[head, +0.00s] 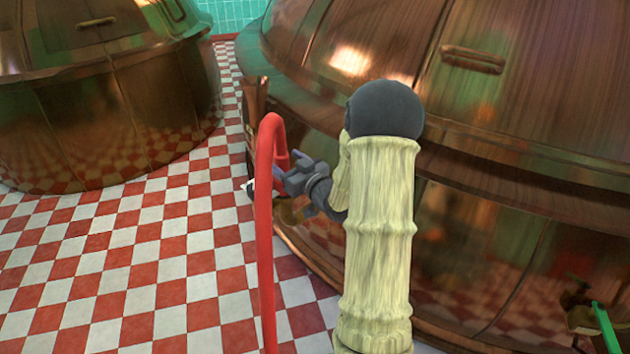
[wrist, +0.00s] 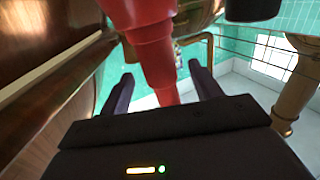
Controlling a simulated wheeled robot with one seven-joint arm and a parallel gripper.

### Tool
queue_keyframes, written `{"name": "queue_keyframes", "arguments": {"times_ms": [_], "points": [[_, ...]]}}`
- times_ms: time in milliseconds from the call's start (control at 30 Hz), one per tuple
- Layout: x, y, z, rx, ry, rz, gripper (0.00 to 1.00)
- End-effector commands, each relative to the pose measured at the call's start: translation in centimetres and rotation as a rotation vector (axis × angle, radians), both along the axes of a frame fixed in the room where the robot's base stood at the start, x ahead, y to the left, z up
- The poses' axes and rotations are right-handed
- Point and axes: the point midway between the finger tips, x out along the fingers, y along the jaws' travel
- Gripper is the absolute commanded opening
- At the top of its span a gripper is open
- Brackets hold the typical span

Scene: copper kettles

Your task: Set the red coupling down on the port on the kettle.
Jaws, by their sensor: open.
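A red hose (head: 265,200) rises from the bottom of the head view and bends over at its top beside my gripper (head: 290,172). In the wrist view, the stepped red coupling (wrist: 152,45) stands between the two dark fingers of my gripper (wrist: 159,78). The fingers are open, with a visible gap on each side of the coupling. The large copper kettle (head: 480,110) fills the right of the head view, and my gripper is in front of its left side. I cannot make out the port in either view, nor tell whether the coupling's end is seated on anything.
A second copper kettle (head: 110,100) stands at the left. The red and white checkered floor (head: 120,270) between is clear. A green hose (head: 606,325) shows at the lower right. In the wrist view, a brass pipe (wrist: 294,95) stands at the right.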

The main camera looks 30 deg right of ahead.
Motion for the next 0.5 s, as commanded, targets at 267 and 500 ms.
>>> {"name": "queue_keyframes", "arguments": {"times_ms": [267,500], "points": [[-5.7,-0.8,0.2,0.001,0.002,-0.003,0.63],[-10.4,-1.3,0.2,0.002,0.0,-0.004,0.63]]}}
